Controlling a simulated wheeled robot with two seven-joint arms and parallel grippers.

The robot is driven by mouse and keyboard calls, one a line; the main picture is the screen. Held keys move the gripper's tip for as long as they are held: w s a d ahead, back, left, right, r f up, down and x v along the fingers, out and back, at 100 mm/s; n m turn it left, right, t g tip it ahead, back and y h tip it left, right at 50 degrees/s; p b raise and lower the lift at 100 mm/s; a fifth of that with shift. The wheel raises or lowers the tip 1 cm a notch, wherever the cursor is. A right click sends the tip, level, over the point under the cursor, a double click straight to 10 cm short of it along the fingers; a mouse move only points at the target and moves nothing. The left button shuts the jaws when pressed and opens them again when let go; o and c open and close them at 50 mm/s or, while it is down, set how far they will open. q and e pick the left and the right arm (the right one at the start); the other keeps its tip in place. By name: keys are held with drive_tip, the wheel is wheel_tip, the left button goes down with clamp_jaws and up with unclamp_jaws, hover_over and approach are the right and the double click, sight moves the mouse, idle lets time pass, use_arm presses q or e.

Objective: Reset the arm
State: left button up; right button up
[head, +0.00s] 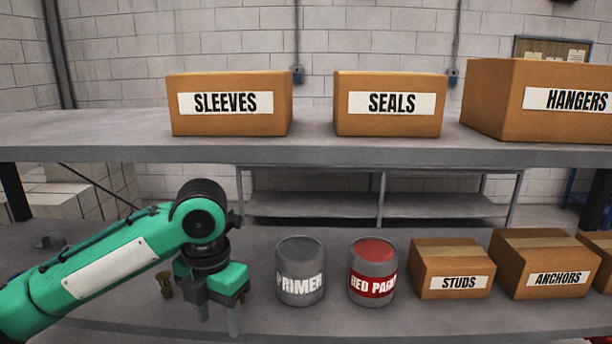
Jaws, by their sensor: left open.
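My left arm comes in from the left, green with black joints. Its left gripper (219,312) points down over the lower shelf, left of the primer can. It is open and I see nothing between its fingers. My right gripper is not in the head view.
The lower shelf (345,322) holds a grey primer can (300,271), a red paint can (373,271), a studs box (451,269) and an anchors box (546,264). A small brass-coloured piece (165,285) stands left of my gripper. The upper shelf (310,152) carries sleeves, seals and hangers boxes.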

use_arm(q)
drive_tip(key=s+d+f+n+t+h, duration=0.1)
drive_tip(key=s+d+f+n+h, duration=0.25)
drive_tip(key=f+n, duration=0.6)
drive_tip(key=s+d+f+n+t+h, duration=0.1)
drive_tip(key=s+d+f+n+h, duration=0.2)
drive_tip(key=f+n, duration=0.7)
drive_tip(key=s+a+f+n+t+y, duration=0.1)
drive_tip(key=s+a+f+n+y, duration=0.5)
drive_tip(key=s+a+f+n, duration=1.1)
wheel_tip(320, 180, down, 28)
drive_tip(key=d+n+g, duration=0.1)
drive_tip(key=d+n, duration=0.1)
drive_tip(key=s+a+f+g+b, duration=0.1)
drive_tip(key=s+a+f, duration=0.2)
drive_tip(key=s+f, duration=1.5)
drive_tip(key=shift+s+a+f, duration=0.2)
drive_tip(key=shift+s+f, duration=0.2)
drive_tip(key=shift+f, duration=0.4)
